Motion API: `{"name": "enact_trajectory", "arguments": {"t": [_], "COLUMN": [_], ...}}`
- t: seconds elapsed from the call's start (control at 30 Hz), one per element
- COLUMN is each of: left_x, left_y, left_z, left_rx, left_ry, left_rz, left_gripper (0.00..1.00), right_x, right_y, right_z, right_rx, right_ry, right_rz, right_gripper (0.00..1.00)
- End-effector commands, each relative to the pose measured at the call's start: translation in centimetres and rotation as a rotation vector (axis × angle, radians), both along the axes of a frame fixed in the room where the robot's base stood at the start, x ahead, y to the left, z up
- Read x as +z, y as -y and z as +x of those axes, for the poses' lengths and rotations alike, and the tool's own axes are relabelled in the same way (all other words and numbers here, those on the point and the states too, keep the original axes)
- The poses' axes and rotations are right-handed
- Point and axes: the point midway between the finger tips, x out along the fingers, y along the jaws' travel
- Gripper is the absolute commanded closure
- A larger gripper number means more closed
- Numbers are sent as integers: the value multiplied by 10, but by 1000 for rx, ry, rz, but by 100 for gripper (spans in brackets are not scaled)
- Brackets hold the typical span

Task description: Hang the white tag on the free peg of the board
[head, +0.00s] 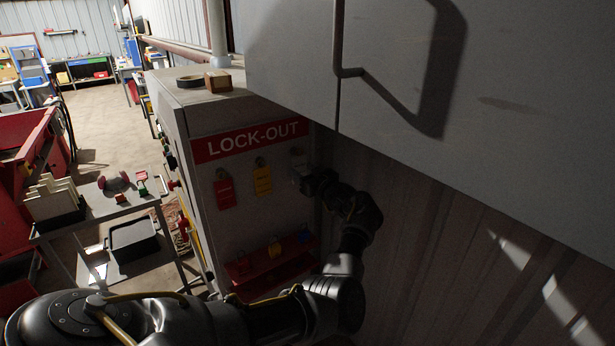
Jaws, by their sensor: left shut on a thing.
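The lock-out board (235,220) is the grey panel with a red "LOCK-OUT" strip (253,141) across its top. A red tag (225,194) hangs on its left peg and a yellow tag (262,181) on its middle peg. My left gripper (303,180) is at the board's right side, shut on the white tag (299,170). The white tag is small and pale, in line with the other tags, just below the right peg (296,152). The gripper hides part of it, and I cannot tell whether it touches the peg. My right gripper is not in view.
A red rack (270,268) with padlocks sits low on the board. The large grey cabinet (440,110) overhangs close on the right. A roll of tape (190,81) and a small box (218,82) lie on top of the board's cabinet. A cart (105,205) stands at left.

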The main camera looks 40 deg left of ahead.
Motion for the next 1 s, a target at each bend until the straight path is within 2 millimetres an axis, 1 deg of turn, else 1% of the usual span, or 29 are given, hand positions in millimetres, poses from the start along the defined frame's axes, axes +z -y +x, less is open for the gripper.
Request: {"name": "enact_trajectory", "arguments": {"t": [0.03, 0.1, 0.13, 0.17, 0.2, 0.4, 0.47, 1.0], "left_x": [1, 0, -1, -2, -2, -5, -6, -8], "left_y": [-6, -11, -13, -14, -16, -23, -23, -20], "left_z": [0, 1, 1, 2, 2, 3, 3, 5], "left_rx": [3, 4, 4, 5, 6, 7, 6, 2], "left_ry": [4, 4, 4, 4, 5, 6, 6, 3], "left_rz": [3, 3, 3, 4, 4, 3, 3, 2], "left_gripper": [83, 93, 93, 99, 100, 100, 100, 100], "right_x": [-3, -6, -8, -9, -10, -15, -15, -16], "right_y": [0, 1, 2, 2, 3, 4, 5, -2], "right_z": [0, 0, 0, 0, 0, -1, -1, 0], "right_rx": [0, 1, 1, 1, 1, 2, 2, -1], "right_ry": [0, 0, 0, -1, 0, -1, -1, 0], "right_rz": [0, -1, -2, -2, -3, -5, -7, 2], "right_gripper": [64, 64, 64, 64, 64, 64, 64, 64]}}
